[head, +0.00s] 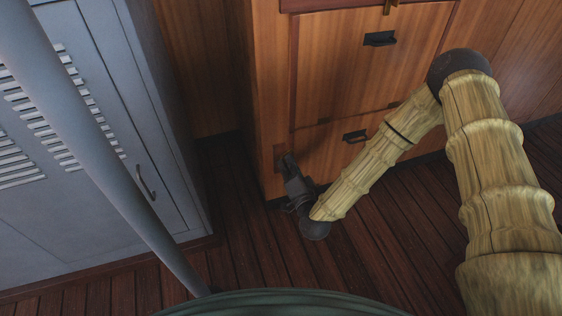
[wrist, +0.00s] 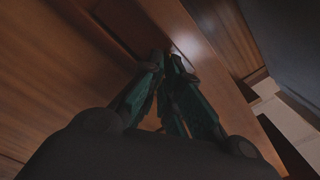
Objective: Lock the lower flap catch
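The wooden cabinet has an upper flap (head: 345,65) and a lower flap (head: 315,150), each with a dark pull handle. My gripper (head: 283,158) is at the cabinet's left front edge, beside the lower flap, with its tips up against a small reddish-brown piece (head: 279,150). In the wrist view my gripper's fingers (wrist: 167,58) converge nearly together close to the wood, with only a narrow gap. A small pale spot (wrist: 173,48) shows just past the tips; I cannot tell whether it is the lower catch. The catch itself is not clearly visible.
A grey metal locker (head: 90,130) stands to the left, with a narrow strip of plank floor (head: 235,200) between it and the cabinet. The lower handle (head: 355,136) is close to my forearm. A brass catch (head: 389,6) shows above the upper flap.

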